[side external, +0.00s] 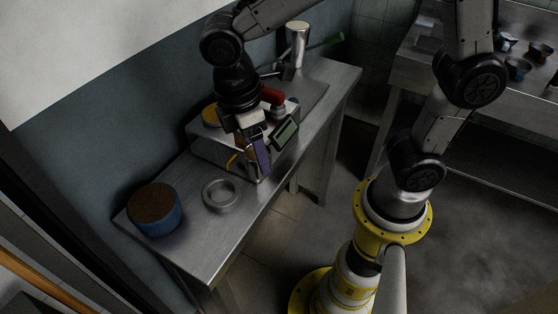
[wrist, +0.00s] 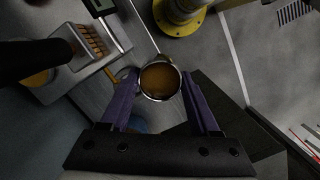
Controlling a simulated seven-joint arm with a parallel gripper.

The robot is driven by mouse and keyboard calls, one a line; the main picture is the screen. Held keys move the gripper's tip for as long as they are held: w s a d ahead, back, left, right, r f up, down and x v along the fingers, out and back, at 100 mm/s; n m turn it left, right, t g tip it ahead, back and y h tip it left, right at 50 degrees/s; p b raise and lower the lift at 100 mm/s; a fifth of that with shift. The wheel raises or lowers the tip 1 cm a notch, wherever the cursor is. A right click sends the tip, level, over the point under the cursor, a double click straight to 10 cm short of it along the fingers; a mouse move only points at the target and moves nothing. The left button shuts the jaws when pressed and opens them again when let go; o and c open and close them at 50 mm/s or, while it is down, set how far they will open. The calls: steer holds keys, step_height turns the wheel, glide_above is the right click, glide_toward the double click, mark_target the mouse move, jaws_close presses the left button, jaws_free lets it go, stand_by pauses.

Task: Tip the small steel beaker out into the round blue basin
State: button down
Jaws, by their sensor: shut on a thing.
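My gripper (side external: 258,162), with purple fingers, is above the steel bench. In the wrist view, its fingers are closed on the two sides of the small steel beaker (wrist: 145,90). The beaker's round mouth faces the camera and shows brown contents inside. In the side view the beaker is mostly hidden by the fingers and cannot be made out clearly. The round blue basin (side external: 167,221) stands at the bench's left end, left of and apart from my gripper, with a brown surface filling its top. A bit of blue (wrist: 137,122) shows past the left finger in the wrist view.
A grey steel ring or shallow dish (side external: 221,194) lies between the basin and my gripper. A grey box with a small display (side external: 285,132) stands behind the gripper. A tall steel container (side external: 297,45) is at the far end. Bare bench lies around the ring.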

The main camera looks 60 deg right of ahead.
steer(key=w+a+r+m+y, duration=0.1)
steer(key=w+a+r+m, duration=0.3)
steer(key=w, duration=0.3)
steer(key=w+a+r+m, duration=0.1)
steer(key=w+a+m, duration=0.4)
steer(key=w+a, duration=0.15)
steer(key=shift+w+a+f+m+g, duration=0.15)
steer(key=shift+w+a+f+m, duration=0.35)
steer(key=shift+w+f, duration=0.75)
steer(key=shift+w+a+f+m+g, duration=0.15)
steer(key=shift+w+a+f, duration=0.65)
steer(key=shift+w, duration=0.75)
steer(key=shift+w+a+f+m+g, duration=0.1)
steer(key=shift+w+a+f+m, duration=0.3)
steer(key=shift+w+f, duration=0.95)
